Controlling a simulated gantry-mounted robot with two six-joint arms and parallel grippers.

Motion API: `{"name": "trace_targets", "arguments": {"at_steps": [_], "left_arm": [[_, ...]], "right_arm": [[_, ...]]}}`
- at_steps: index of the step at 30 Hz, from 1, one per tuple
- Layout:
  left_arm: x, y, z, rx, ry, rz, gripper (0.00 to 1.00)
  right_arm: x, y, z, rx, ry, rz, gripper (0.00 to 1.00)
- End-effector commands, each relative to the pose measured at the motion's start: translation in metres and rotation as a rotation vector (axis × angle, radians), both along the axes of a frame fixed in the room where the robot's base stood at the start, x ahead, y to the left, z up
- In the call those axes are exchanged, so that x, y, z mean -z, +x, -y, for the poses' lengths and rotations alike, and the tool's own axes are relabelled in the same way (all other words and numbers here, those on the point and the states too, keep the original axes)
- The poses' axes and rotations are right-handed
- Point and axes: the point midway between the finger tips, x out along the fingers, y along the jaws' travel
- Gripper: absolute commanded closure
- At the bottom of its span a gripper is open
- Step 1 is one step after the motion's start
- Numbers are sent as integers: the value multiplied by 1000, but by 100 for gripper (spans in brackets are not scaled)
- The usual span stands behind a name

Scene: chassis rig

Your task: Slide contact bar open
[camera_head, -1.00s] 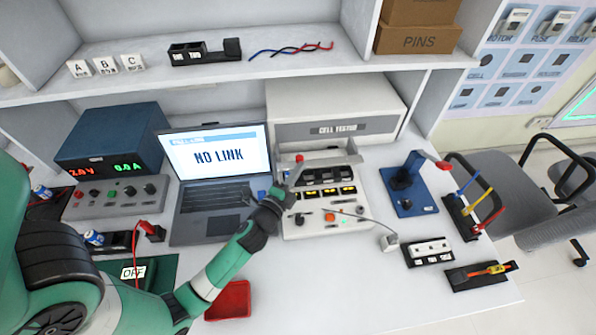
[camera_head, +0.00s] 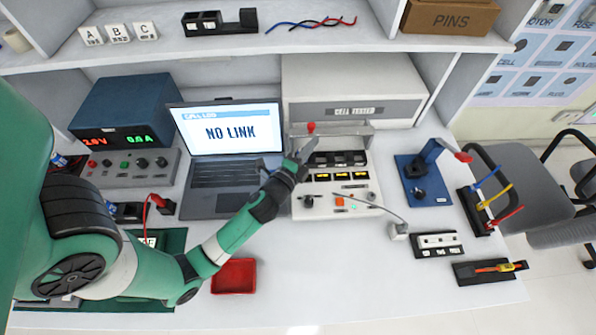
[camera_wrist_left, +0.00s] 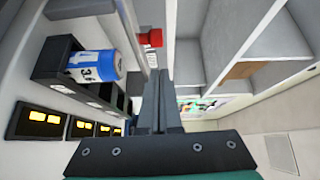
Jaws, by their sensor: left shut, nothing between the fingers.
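The cell tester (camera_head: 355,205) has a grey contact bar (camera_head: 345,130) across its back, with a red knob (camera_head: 311,127) at the bar's left end. The red knob also shows in the left wrist view (camera_wrist_left: 152,38), just beyond the fingertips. My left gripper (camera_head: 304,149) is shut and empty, close in front of the knob; I cannot tell whether it touches. In the left wrist view its fingers (camera_wrist_left: 158,90) are together. A blue and white cell marked 3 (camera_wrist_left: 95,65) sits in a black slot beside the fingers. My right gripper is not in view.
A laptop (camera_head: 222,150) reading NO LINK stands left of the tester. A blue fixture with a red-tipped lever (camera_head: 425,180) stands right. A red tray (camera_head: 234,277) lies in front. The shelf edge (camera_head: 250,55) overhangs behind.

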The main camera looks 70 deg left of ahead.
Motion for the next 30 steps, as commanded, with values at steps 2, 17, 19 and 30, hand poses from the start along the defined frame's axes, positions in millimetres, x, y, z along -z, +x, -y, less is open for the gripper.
{"name": "trace_targets", "arguments": {"at_steps": [2, 17, 19, 30], "left_arm": [[3, -12, 14, 3, -1, -3, 100], [-2, -77, 67, 2, 0, 0, 100], [-3, -78, 67, 2, 0, 1, 100], [-3, -78, 67, 1, 1, 1, 100]], "right_arm": [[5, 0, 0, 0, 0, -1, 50], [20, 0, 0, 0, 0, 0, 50], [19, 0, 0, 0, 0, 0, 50], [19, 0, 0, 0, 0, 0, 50]]}}
